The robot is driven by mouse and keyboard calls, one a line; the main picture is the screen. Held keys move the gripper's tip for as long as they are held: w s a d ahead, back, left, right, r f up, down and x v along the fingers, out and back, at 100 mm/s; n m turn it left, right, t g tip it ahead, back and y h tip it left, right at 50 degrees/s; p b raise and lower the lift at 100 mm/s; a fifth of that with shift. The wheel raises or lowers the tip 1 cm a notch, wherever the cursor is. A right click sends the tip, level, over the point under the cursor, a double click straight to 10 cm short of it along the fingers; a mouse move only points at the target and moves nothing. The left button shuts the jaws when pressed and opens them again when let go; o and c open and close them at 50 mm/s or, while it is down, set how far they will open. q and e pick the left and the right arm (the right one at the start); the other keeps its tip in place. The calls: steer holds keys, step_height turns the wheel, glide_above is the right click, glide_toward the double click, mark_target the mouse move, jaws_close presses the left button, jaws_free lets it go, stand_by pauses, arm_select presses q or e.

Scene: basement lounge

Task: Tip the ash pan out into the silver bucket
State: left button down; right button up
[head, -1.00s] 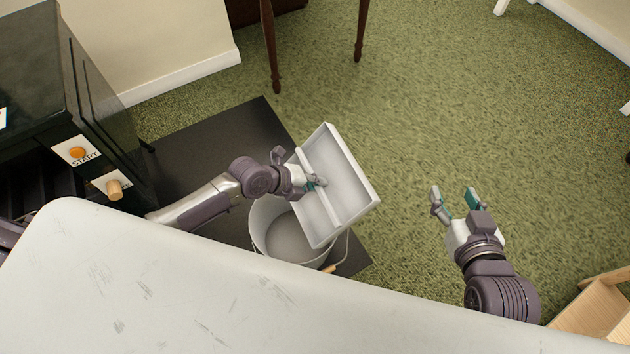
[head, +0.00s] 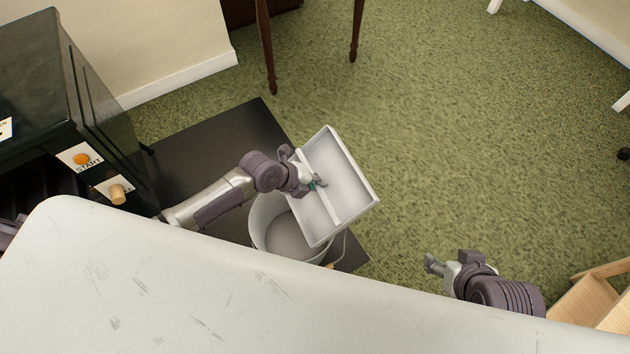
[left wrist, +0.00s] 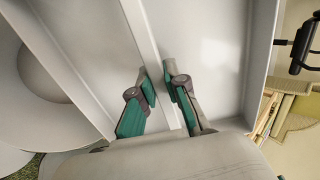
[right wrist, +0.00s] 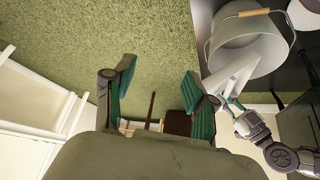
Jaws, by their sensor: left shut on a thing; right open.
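The ash pan (head: 349,178) is a shallow light-grey rectangular tray with a ridge across it. My left gripper (head: 317,184) is shut on that ridge; its fingers straddle it in the left wrist view (left wrist: 160,84). The pan is held tilted, over and beside the right part of the silver bucket (head: 283,238). Its visible inside looks bare. The bucket stands upright, partly hidden by the pan, my left arm and the white surface. It also shows in the right wrist view (right wrist: 247,50). My right gripper (head: 436,266) is open and empty, right of the bucket; its fingers show apart (right wrist: 155,90).
The bucket stands on a black mat (head: 215,150). A black stove (head: 75,110) with a START label is at the left. A white worn surface (head: 200,300) fills the front. A wooden object (head: 590,303) is at the lower right.

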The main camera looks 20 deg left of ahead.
mark_target(327, 179)
arm_select(q)
steer(key=shift+w+d+r+g+y+p, duration=0.2)
steer(key=shift+d+g+y+p, duration=0.1)
steer(key=shift+p, duration=0.25)
steer(key=shift+w+d+r+g+y+p, duration=0.25)
steer(key=shift+d+r+g+y+p, duration=0.1)
steer(key=shift+p, duration=0.3)
arm_select(e)
steer(key=s+d+g, duration=0.1)
steer(key=s+g, duration=0.1)
steer(key=s, duration=0.2)
arm_select(q)
steer(key=shift+f+y, duration=0.25)
steer(key=shift+w+d+g+y+p, duration=0.2)
steer(key=shift+g+y+p, duration=0.3)
steer(key=shift+g+p, duration=0.05)
steer(key=shift+w+d+g+y+p, duration=0.15)
steer(key=shift+g+y+p, duration=0.35)
steer(key=shift+w+d+g+y, duration=0.1)
steer(key=shift+w+g+y, duration=0.05)
steer(key=shift+g+y, duration=0.15)
steer(key=shift+f+y, duration=0.15)
steer(key=shift+y, duration=0.15)
steer(key=shift+d+g+y, duration=0.1)
steer(key=shift+g+y, duration=0.3)
steer(key=shift+g, duration=0.2)
arm_select(e)
steer(key=shift+g+h, duration=0.3)
steer(key=shift+g, duration=0.1)
steer(key=shift+x, duration=2.4)
